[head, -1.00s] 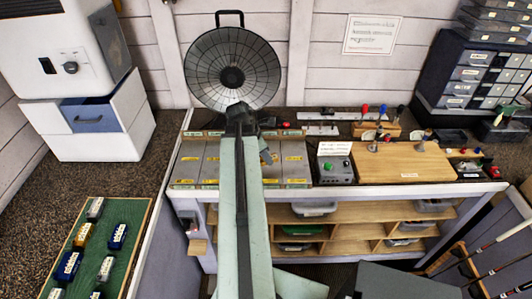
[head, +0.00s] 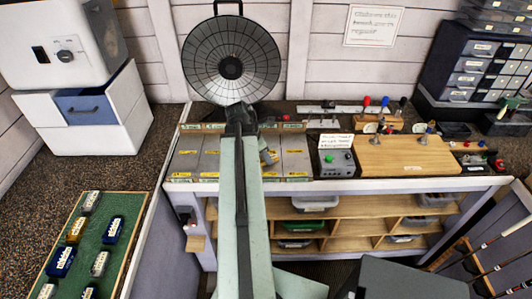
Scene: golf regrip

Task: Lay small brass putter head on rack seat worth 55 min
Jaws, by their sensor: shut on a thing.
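My gripper (head: 240,122) is at the far end of my pale green arm, over the rack on the left part of the bench. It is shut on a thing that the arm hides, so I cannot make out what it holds. A small grey and yellowish piece (head: 268,156) shows just right of the arm, over the rack; I cannot tell if it is a putter head or touches a seat. The rack (head: 295,160) has several grey seats with yellow labels too small to read. My arm covers its middle.
A round gridded dish (head: 215,75) stands behind the rack. A grey box with a green button (head: 337,165) and a wooden board (head: 410,157) are to the right. A green tray (head: 85,250) of labelled blocks is at lower left. Shelves (head: 350,235) lie below the bench.

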